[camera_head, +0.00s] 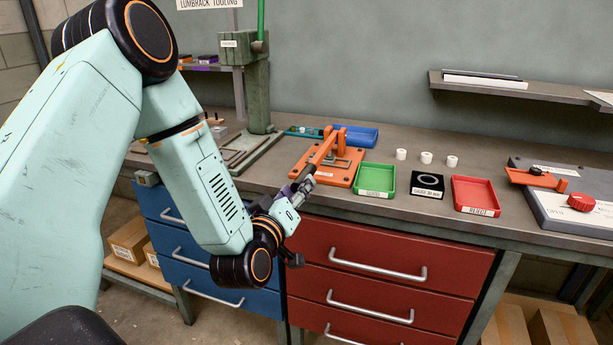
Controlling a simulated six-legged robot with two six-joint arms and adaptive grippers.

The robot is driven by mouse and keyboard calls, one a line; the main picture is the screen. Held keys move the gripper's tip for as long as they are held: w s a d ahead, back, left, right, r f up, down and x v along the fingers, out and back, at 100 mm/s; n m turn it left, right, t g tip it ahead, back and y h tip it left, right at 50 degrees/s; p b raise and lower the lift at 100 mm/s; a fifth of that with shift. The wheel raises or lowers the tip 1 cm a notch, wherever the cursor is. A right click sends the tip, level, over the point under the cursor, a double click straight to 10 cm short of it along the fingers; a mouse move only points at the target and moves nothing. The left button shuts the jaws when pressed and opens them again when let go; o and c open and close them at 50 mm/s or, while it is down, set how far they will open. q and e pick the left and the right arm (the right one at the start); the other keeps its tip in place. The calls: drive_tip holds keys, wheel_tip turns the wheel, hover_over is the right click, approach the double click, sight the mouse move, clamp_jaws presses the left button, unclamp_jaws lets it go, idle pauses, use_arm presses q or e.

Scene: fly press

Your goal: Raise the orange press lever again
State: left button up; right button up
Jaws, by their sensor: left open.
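The orange press (340,176) sits on the bench near its front edge, on a flat orange base. Its orange lever (321,152) slants down from the back toward the front left, with its low end close to my left gripper. My left gripper (301,188) is at the bench's front edge, at the low end of the lever, and small in the picture. It is open, and I cannot tell whether its fingers touch the lever or stand around it. My right gripper is out of view.
A green tray (376,179), a black gauge block (427,185) and a red tray (475,195) stand right of the press. Three white rings (426,158) and a blue tray (357,136) are behind. A tall green press (257,90) stands left. Drawers (390,270) fill the bench front.

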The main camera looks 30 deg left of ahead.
sight(303, 178)
use_arm(q)
drive_tip(key=x, duration=0.4)
drive_tip(key=shift+a+f, duration=0.15)
drive_tip(key=shift+w, duration=0.8)
drive_tip(key=shift+a, duration=0.1)
drive_tip(key=c, duration=0.5)
clamp_jaws()
